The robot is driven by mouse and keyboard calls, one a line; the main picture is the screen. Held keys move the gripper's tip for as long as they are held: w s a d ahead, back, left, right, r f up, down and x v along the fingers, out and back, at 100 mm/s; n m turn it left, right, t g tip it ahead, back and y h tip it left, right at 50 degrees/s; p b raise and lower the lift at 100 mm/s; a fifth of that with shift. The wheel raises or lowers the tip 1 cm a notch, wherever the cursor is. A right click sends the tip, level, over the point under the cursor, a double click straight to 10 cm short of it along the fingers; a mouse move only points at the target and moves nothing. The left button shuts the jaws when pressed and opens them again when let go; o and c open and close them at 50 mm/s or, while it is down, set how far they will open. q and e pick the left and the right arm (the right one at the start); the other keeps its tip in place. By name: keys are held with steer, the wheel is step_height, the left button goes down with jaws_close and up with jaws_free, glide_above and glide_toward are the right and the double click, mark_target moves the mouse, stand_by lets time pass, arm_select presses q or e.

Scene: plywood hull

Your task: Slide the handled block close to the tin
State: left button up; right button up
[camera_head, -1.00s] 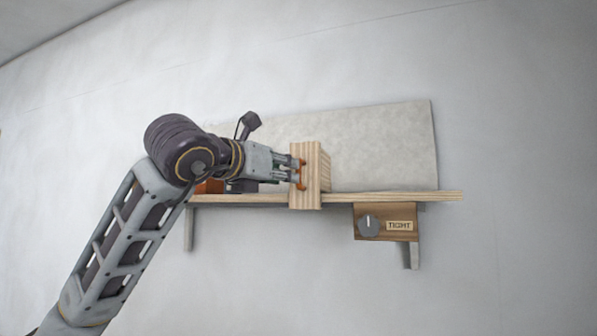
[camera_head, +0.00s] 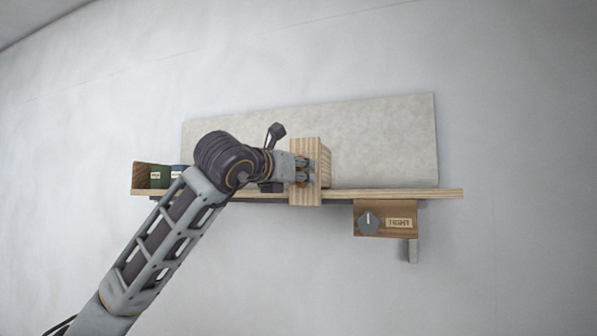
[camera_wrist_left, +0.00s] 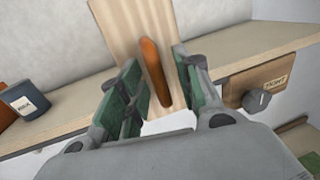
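The handled block (camera_head: 311,192) is pale striped wood and stands upright at the front of the wall shelf, right of my left arm. Its orange-brown handle (camera_wrist_left: 155,72) faces my left gripper (camera_wrist_left: 160,88), whose green-padded fingers stand apart on both sides of it. Gaps show beside the handle, so the fingers do not look shut on it. In the head view the left gripper (camera_head: 302,172) overlaps the block's face. A dark blue tin (camera_wrist_left: 27,101) with a white label stands left of the block in the wrist view. My right gripper is out of view.
The pale wooden shelf (camera_head: 400,193) runs across the wall, with a grey panel (camera_head: 385,145) behind it. A knob box (camera_head: 402,208) hangs below right. Shelf right of the block is clear.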

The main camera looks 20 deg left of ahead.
arm_select(q)
steer(key=shift+c, duration=0.4)
jaws_close()
steer(key=shift+a, duration=0.15)
steer(key=a+b, duration=0.2)
steer(key=a, duration=1.6)
steer(key=shift+w+a+f+b, duration=0.15)
steer(key=shift+w+a+b, duration=0.1)
steer(key=shift+w+b, duration=0.15)
